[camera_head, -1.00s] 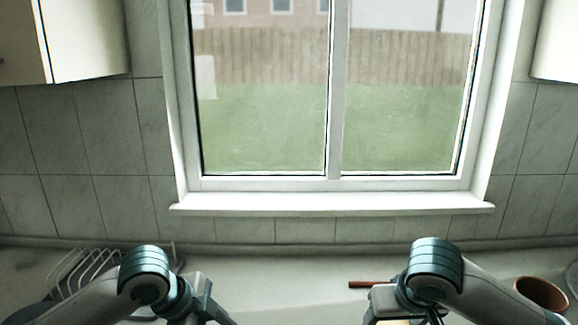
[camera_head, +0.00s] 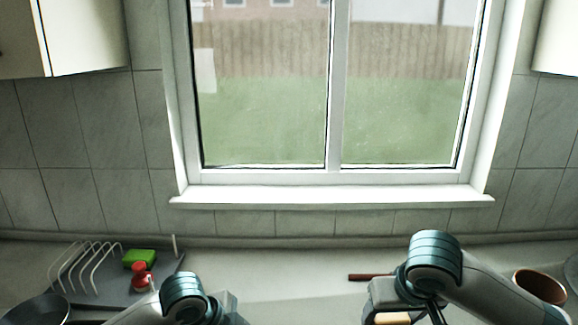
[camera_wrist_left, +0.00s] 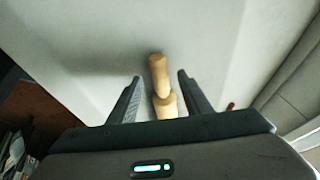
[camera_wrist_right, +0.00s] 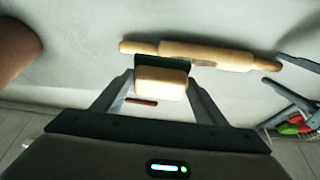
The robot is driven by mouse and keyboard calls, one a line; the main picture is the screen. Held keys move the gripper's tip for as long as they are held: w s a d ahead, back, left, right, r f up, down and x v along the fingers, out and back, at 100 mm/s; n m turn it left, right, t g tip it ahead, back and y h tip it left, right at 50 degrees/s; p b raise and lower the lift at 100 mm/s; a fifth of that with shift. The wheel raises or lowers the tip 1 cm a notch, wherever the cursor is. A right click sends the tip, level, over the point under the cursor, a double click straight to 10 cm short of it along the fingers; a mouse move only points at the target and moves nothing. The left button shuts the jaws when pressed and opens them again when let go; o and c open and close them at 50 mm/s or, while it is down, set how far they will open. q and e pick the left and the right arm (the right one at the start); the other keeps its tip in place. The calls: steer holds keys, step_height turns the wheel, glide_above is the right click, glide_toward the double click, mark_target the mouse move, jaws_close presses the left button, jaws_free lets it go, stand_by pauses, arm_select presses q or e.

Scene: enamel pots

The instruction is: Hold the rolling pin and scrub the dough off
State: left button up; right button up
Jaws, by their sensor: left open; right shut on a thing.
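The pale wooden rolling pin (camera_wrist_right: 205,55) lies across the right wrist view, just beyond my right gripper. In the left wrist view one handle of the rolling pin (camera_wrist_left: 159,75) sits between the spread fingers of my left gripper (camera_wrist_left: 160,80), with gaps on both sides. My right gripper (camera_wrist_right: 160,82) is shut on a scrub brush with a pale wooden block (camera_wrist_right: 160,86) and a dark bristle side facing the pin. The brush (camera_head: 392,318) shows at the bottom of the head view. No dough is clear to see; a darkish patch marks the pin near the brush.
A wire rack (camera_head: 90,265) with a green sponge (camera_head: 139,258) and a red item (camera_head: 140,273) stands at left. A dark pan (camera_head: 40,310) is at the lower left. A brown pot (camera_head: 540,287) is at right. A reddish stick (camera_head: 370,277) lies behind my right gripper.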

arm_select(q)
steer(key=shift+x, duration=1)
steer(key=c, duration=1.1)
